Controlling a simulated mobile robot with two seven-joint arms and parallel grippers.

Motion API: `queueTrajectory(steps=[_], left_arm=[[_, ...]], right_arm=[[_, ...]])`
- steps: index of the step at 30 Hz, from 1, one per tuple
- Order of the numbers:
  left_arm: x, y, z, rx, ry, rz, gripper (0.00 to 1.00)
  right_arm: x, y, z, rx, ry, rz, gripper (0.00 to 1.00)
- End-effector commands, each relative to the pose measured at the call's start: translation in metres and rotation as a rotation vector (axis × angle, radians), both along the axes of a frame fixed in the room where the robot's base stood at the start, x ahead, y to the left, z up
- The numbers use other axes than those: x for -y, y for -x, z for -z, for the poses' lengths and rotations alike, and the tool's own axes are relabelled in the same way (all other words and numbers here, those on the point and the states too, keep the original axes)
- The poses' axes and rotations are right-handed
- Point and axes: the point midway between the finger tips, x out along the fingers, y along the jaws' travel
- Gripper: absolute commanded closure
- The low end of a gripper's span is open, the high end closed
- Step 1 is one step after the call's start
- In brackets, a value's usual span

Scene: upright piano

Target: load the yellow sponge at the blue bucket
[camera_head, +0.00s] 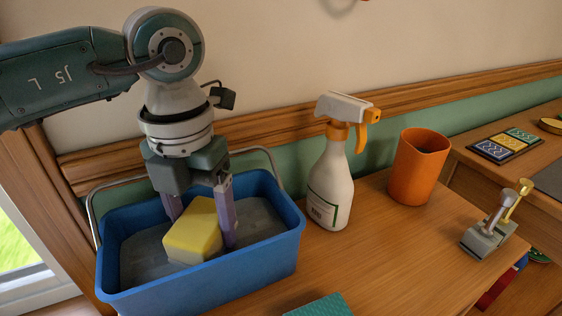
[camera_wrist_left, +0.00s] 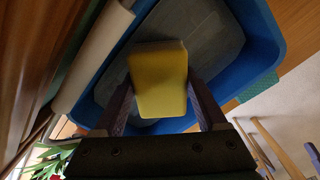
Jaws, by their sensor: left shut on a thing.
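The yellow sponge (camera_head: 193,236) is inside the blue bucket (camera_head: 210,279), tilted between the fingers of my left gripper (camera_head: 203,218). The left gripper points down into the bucket and is shut on the sponge. In the left wrist view the sponge (camera_wrist_left: 158,80) sits between the two fingers, with the bucket's blue wall (camera_wrist_left: 262,45) around it. The grey inside of the bucket shows around the sponge. I cannot tell whether the sponge touches the bottom. My right gripper is not in view.
A white spray bottle (camera_head: 331,185) with an orange trigger stands just right of the bucket. An orange cup (camera_head: 418,167) and a small metal lever device (camera_head: 490,232) are further right. A teal item (camera_head: 321,306) lies at the front edge. Wood between them is clear.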

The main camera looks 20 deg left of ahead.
Motion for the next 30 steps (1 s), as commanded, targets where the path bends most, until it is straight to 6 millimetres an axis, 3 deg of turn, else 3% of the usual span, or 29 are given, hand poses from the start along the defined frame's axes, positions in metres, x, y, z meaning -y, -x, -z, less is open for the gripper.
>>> queueTrajectory(steps=[30], left_arm=[[-0.0003,-0.0001,0.0084,0.0,-0.001,0.0,0.7]], right_arm=[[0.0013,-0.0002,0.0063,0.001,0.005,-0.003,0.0]])
